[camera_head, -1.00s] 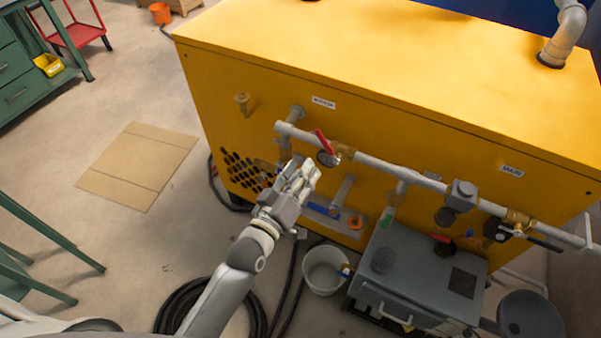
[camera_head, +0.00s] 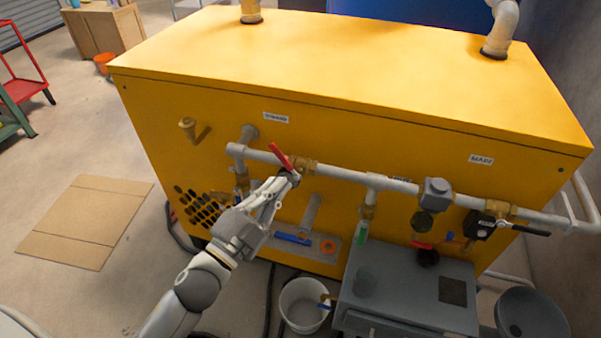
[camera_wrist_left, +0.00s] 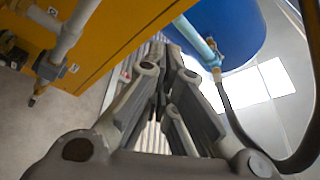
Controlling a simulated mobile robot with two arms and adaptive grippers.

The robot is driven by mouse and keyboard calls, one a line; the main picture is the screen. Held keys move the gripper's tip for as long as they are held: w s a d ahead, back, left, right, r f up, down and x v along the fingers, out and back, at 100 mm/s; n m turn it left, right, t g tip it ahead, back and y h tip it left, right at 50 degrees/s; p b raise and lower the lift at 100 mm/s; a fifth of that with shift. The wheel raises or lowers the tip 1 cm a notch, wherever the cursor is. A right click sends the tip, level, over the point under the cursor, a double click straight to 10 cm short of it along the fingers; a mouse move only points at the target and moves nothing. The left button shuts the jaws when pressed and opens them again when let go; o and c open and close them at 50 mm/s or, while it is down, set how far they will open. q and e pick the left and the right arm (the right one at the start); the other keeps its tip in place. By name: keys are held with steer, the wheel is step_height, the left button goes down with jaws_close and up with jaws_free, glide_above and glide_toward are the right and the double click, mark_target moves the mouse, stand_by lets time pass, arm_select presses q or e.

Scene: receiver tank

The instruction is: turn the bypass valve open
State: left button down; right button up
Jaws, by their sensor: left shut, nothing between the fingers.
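A red-lever valve (camera_head: 281,156) sits on the grey horizontal pipe (camera_head: 340,172) along the front of the yellow cabinet. Its lever slants up to the left. My left gripper (camera_head: 291,178) is shut and empty, with its fingertips at the lower end of this lever. I cannot tell whether they touch it. The shut fingers also show in the left wrist view (camera_wrist_left: 172,60). A black-lever valve (camera_head: 500,211) sits on the pipe at the right, below a label (camera_head: 481,160) that seems to read MAIN. The label above the left end (camera_head: 276,118) is too blurred to read. My right gripper is out of view.
Below the pipe stand a grey box unit (camera_head: 410,295), a white bucket (camera_head: 304,304) and a dark round vessel (camera_head: 524,314). Cardboard (camera_head: 86,222) lies on open floor at the left. A small brass valve (camera_head: 189,128) projects from the cabinet front.

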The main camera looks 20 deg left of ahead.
mark_target(285, 159)
arm_select(q)
steer(key=p+x, duration=0.3)
steer(key=x, duration=0.7)
steer(key=a+f, duration=0.2)
steer(key=a, duration=0.1)
steer(key=shift+a+f+b, duration=0.15)
steer(key=shift+a+b, duration=0.1)
steer(key=shift+b, duration=0.05)
steer(key=shift+a, duration=0.1)
